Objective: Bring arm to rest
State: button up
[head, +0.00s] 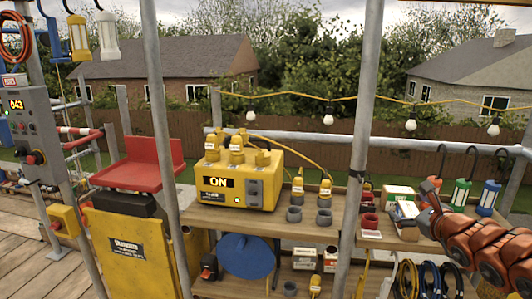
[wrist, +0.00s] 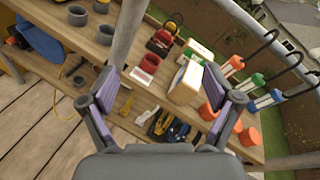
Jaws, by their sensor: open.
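My gripper (wrist: 160,85) is open in the wrist view, its two fingers spread wide with nothing held between them. A white and tan box (wrist: 186,82) shows near the right finger, on the bench beyond; I cannot tell the exact gap. In the head view my orange arm reaches in from the lower right.
A yellow power box (head: 240,179) marked ON stands on the bench. A scaffold pole (head: 361,130) rises in front of the bench. Red, green and blue lamps (head: 462,191) stand beside my gripper. Coiled cables (head: 408,280) hang below. Plank floor is open at left.

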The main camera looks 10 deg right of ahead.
jog(key=s+a+r+n+g+y+p, duration=0.2)
jog(key=a+n+y, duration=0.45)
jog(key=a, duration=0.85)
jog(key=s+a+r+n+g+y+p, duration=0.25)
jog(key=a+n, duration=0.75)
jog(key=a, duration=0.5)
jog(key=s+a+f+n+g+p, duration=0.1)
jog(key=s+a+f+n+g, duration=0.1)
jog(key=s+a+n+g, duration=0.3)
jog(key=s+a+f+n+g, duration=0.1)
jog(key=s+a+f+n, duration=0.15)
jog(key=s, duration=0.35)
jog(key=s+d+f+n+g+h+p, duration=0.1)
jog(key=s+d+f+n+g+h, duration=0.1)
jog(key=s, duration=0.7)
jog(key=s+d+f+n+g+h+p, duration=0.2)
jog(key=s+d+h, duration=0.4)
jog(key=s+d, duration=0.3)
jog(key=s+f+n+g, duration=0.1)
jog(key=n+g, duration=0.1)
jog(key=shift+s+n+g, duration=0.2)
jog(key=shift+n+g, duration=0.15)
jog(key=shift+n, duration=0.05)
jog(key=shift+a, duration=0.15)
